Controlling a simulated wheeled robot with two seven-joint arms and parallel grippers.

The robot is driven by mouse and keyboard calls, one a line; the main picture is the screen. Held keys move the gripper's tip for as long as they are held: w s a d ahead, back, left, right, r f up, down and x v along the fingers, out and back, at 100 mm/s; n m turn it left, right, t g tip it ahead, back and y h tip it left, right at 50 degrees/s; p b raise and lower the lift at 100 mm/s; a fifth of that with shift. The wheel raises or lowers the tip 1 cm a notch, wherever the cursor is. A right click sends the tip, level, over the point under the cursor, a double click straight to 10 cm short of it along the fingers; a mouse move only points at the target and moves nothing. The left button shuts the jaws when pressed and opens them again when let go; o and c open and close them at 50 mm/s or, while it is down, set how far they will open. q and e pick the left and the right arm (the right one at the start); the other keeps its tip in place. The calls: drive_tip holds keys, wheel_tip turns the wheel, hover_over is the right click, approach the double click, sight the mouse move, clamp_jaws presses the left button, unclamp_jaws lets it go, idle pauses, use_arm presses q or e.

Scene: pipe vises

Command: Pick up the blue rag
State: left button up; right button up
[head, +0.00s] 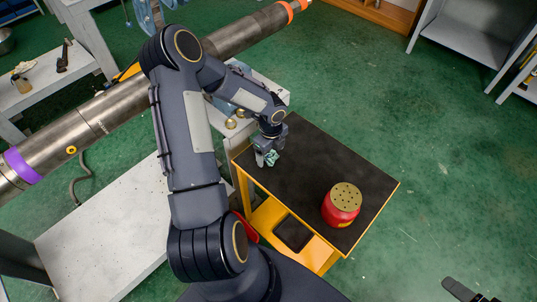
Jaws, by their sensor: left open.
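The blue rag (271,158) shows as a small, crumpled pale blue-green cloth at the left part of the black-topped cart. My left gripper (265,157) reaches down over the cart top right at the rag. It is open, with its fingers beside the cloth and partly covering it. Whether the fingers touch the rag cannot be told. Dark tips that look like my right gripper (470,292) show at the bottom right edge, far from the rag and mostly out of frame.
A red canister (341,206) with a perforated tan top stands on the near right part of the yellow-framed cart (325,165). A long steel pipe (110,115) with purple and orange bands crosses the left side. Green floor is clear on the right.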

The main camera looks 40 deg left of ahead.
use_arm(q)
drive_tip(key=shift+f, duration=0.6)
drive_tip(key=c, duration=1.1)
drive_tip(key=shift+c, duration=0.5)
drive_tip(key=shift+r, duration=0.15)
